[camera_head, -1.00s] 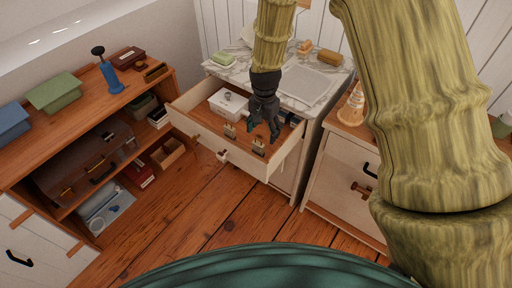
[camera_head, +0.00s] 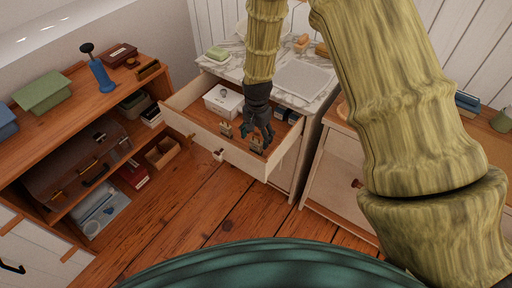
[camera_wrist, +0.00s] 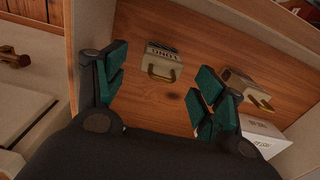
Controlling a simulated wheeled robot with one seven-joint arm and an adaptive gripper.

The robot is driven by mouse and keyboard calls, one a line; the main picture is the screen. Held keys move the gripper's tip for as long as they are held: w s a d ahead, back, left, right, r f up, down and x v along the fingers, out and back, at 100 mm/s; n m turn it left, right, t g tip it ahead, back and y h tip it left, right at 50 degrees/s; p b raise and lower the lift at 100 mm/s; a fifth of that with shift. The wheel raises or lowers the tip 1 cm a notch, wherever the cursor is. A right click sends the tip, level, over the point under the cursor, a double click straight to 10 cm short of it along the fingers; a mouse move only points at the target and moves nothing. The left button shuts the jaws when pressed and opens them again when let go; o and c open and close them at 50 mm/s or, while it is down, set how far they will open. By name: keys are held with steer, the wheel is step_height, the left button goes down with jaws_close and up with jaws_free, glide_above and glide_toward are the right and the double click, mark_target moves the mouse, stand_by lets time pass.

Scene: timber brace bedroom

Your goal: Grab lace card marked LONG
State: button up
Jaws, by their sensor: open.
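The lace card marked LONG (camera_wrist: 164,55) is a small pale block with dark lettering and a brass loop. It lies in the open drawer (camera_head: 203,133) and shows in the wrist view between and beyond my fingertips. In the head view this card (camera_head: 257,145) is partly hidden by my gripper (camera_head: 258,136). My gripper is open and empty above it, and its teal-padded fingers (camera_wrist: 160,82) are spread. A second similar card (camera_head: 226,130) lies to the left in the drawer; in the wrist view it (camera_wrist: 240,88) is beside the right finger, its marking unreadable.
A white box (camera_head: 222,101) stands in the drawer's back left, and dark items (camera_head: 287,113) lie at its back right. The drawer walls stand close around. A wooden shelf (camera_head: 112,95) with boxes is at left; the floor (camera_head: 190,200) in front is clear.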

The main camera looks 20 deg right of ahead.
mark_target(256, 142)
steer(key=shift+a+f+p, duration=0.15)
steer(key=shift+f+p, duration=0.45)
steer(key=shift+f, duration=2)
steer(key=c, duration=1)
